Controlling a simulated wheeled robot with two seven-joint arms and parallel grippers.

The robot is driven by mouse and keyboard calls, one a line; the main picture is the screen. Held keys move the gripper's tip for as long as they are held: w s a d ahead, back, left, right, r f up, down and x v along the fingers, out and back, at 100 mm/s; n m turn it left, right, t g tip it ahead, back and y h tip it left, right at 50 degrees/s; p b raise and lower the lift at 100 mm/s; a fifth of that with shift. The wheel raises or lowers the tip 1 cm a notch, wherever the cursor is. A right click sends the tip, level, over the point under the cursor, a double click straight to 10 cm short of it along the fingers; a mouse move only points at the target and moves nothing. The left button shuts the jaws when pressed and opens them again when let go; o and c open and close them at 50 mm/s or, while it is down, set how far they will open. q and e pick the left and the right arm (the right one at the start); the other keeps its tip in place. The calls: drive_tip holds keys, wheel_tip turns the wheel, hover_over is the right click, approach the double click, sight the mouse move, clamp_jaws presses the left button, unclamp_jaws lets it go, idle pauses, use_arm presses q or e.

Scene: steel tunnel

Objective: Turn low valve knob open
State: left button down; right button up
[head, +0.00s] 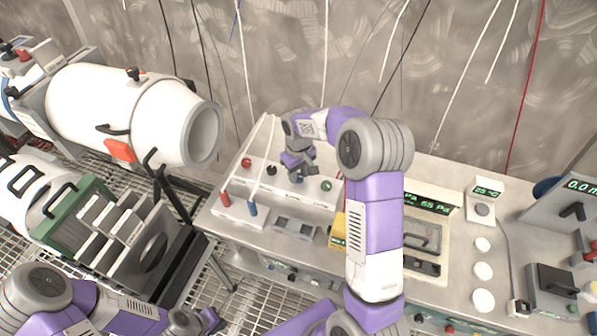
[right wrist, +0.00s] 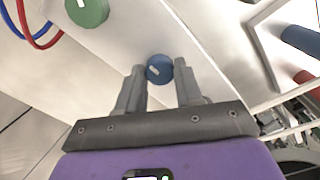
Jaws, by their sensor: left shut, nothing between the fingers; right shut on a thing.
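A small blue knob (right wrist: 160,68) with a white mark sits on a white panel in the right wrist view. My right gripper (right wrist: 161,80) has its two fingertips at either side of this knob and is shut on it. In the head view my right gripper (head: 298,174) reaches down to the white valve panel (head: 310,198), and mostly hides the blue knob. A green knob (head: 326,185), a black knob (head: 271,170) and a red knob (head: 246,162) sit on the same panel. Labels are too small to read. My left gripper (head: 205,323) is shut and empty at the bottom left, away from the panel.
Displays and switches fill the bench (head: 450,170) to the right. A large white cylinder (head: 130,110) and a slotted rack (head: 110,220) stand left.

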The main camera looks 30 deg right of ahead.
idle(0.5)
drive_tip(key=o, duration=1)
drive_tip(key=shift+o, duration=0.2)
drive_tip(key=shift+r+p, duration=0.95)
drive_tip(key=shift+r, duration=2.85)
